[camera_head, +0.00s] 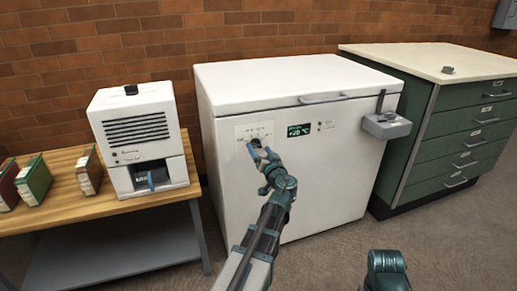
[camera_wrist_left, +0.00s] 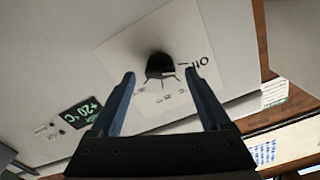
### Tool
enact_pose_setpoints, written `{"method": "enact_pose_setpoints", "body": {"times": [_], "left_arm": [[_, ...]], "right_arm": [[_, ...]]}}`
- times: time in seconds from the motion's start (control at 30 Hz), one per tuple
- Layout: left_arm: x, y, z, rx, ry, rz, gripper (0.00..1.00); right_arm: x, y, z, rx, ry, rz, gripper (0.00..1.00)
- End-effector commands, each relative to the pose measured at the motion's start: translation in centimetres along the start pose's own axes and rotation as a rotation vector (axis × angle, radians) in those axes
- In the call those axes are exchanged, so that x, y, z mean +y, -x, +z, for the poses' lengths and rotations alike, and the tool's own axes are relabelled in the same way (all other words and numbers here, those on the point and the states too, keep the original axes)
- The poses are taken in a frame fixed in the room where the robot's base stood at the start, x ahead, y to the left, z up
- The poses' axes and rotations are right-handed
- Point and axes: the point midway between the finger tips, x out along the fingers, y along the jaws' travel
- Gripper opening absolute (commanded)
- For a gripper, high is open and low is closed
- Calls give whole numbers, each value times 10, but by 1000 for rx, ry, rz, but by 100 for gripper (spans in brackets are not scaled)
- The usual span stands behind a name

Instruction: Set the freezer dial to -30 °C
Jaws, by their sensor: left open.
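The white chest freezer (camera_head: 300,165) stands in the middle of the head view. On its front panel is a dark round dial (camera_head: 256,142), partly behind my gripper; the dial (camera_wrist_left: 159,65) shows plainly in the left wrist view, with "Off" and tick marks printed around it. My left gripper (camera_head: 257,152) is open at the dial. Its blue fingers (camera_wrist_left: 161,74) are on either side of the dial in the wrist view, with gaps visible; I cannot tell how far they are from the panel. The green display (camera_wrist_left: 80,113) reads +20 °C.
A white machine (camera_head: 140,140) and several coloured boxes (camera_head: 88,171) stand on a wooden bench (camera_head: 75,214) at left. A grey lock-like fitting (camera_head: 386,125) juts from the freezer's right front. A green drawer cabinet (camera_head: 455,135) stands at right. The floor in front is clear.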

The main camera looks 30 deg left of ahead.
Motion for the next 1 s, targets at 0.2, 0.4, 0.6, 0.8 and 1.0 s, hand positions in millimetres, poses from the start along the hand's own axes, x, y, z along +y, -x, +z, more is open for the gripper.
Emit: {"method": "enact_pose_setpoints", "body": {"times": [0.2, 0.4, 0.6, 0.8, 1.0], "left_arm": [[0, -15, 0, 0, 0, 1, 80], [0, -16, 0, 0, 0, 1, 80], [0, -16, 0, 0, 0, 1, 64], [0, -16, 0, 0, 0, 1, 28], [0, -15, 0, 0, 0, 1, 0]], "right_arm": [[0, 0, 0, 0, 0, 0, 32], [0, 0, 0, 0, 0, 0, 32], [0, 0, 0, 0, 0, 0, 32], [0, 0, 0, 0, 0, 0, 32], [0, 0, 0, 0, 0, 0, 32]]}}
